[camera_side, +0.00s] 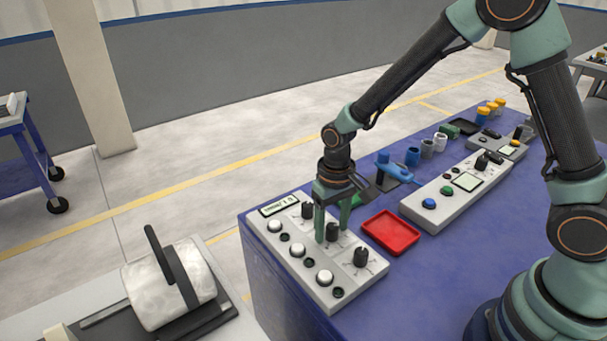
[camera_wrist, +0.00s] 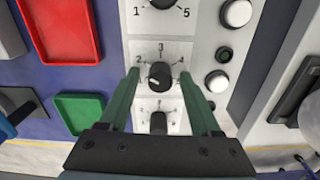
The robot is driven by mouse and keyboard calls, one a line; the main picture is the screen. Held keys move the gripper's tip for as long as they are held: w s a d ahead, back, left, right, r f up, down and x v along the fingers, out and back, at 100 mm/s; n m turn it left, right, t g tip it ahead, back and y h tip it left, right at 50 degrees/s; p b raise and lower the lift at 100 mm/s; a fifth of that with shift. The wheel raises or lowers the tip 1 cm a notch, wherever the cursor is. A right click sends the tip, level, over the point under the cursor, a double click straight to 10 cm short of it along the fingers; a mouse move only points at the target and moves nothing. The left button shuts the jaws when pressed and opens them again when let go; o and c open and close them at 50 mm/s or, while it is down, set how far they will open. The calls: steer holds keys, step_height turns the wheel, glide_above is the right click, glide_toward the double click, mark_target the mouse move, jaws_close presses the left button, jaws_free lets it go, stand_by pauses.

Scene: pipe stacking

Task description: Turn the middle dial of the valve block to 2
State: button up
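The valve block (camera_side: 293,258) is a light grey panel on the blue table, with a row of three black dials. The middle dial (camera_side: 332,232) also shows in the wrist view (camera_wrist: 160,76). Marks 2, 3 and 4 are printed around it: 2 at left, 3 at top, 4 at right. Its exact pointing direction is hard to tell. My gripper (camera_side: 332,222) points down over it. In the wrist view its green fingers (camera_wrist: 159,74) stand open on either side of the dial, with visible gaps to it.
The other dials (camera_side: 307,210) and (camera_side: 361,257) sit close on both sides. White buttons (camera_side: 297,250) line the block's front. A red tray (camera_side: 391,233) lies right beside the block. A second control panel (camera_side: 455,195) stands further back.

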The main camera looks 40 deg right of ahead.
mark_target(332, 225)
steer(key=shift+r, duration=0.1)
step_height(332, 225, up, 12)
stand_by(0.5)
steer(key=s+d+r+t, duration=0.5)
steer(key=s+d+r, duration=0.3)
steer(key=s+r, duration=0.1)
steer(key=shift+s+r+n+t, duration=0.15)
steer(key=shift+s+n+t, duration=0.15)
steer(key=shift+s+n, duration=0.1)
steer(key=shift+d, duration=0.1)
stand_by(0.7)
